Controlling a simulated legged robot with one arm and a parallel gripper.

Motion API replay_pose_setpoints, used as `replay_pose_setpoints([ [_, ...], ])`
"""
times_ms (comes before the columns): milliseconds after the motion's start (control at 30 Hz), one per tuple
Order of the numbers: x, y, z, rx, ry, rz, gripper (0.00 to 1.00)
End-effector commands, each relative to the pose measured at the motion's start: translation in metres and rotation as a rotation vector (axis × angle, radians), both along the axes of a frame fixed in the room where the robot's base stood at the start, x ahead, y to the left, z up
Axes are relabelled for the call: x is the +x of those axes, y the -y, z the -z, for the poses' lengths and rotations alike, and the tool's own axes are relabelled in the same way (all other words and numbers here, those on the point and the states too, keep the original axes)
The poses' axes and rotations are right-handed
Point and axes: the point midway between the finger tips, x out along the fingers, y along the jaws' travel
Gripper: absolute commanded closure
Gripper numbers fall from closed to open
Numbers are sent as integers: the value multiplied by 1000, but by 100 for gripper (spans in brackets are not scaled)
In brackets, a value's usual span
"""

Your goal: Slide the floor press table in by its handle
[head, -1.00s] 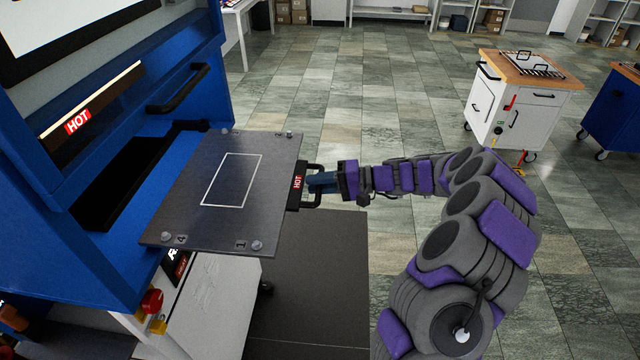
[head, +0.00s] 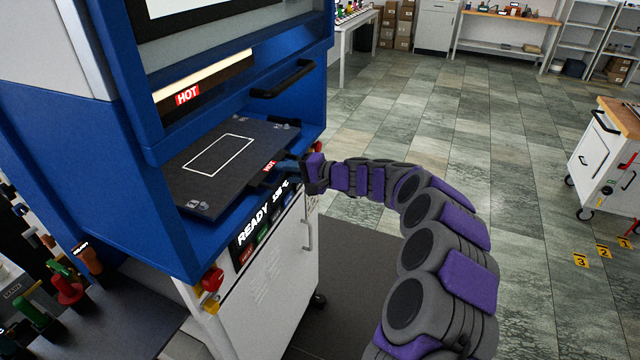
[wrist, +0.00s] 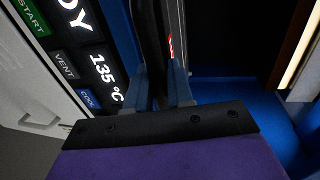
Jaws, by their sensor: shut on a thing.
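The press table (head: 205,180) is a dark flat plate with a white rectangle outline and corner bolts. It sits mostly inside the opening of the blue floor press (head: 110,150), its front edge near the opening. A red HOT label marks its front edge by the handle (head: 262,176). My gripper (head: 287,170) is at the handle on the table's front side, shut on it. In the wrist view, the blue-grey fingers (wrist: 160,90) close around the dark handle bar. The handle's grip is partly hidden by the fingers.
A display panel (head: 262,222) reading READY and 135 °C is below the opening. A black door handle (head: 282,78) is above. A red knob (head: 212,279) is at the lower corner. A white cart (head: 605,165) stands far right. Floor between is clear.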

Motion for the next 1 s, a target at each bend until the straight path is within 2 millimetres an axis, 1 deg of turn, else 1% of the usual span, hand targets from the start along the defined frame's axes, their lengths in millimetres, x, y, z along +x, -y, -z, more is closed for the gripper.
replay_pose_setpoints([
  [33,5,-12,3,-4,2,4,100],
  [100,11,-25,3,-3,2,8,100],
  [300,20,-53,1,-1,1,8,100],
  [500,25,-62,0,1,1,10,100],
  [867,25,-62,0,1,-1,10,100],
  [900,25,-62,0,1,-1,10,76],
  [1000,24,-62,0,1,-1,9,66],
])
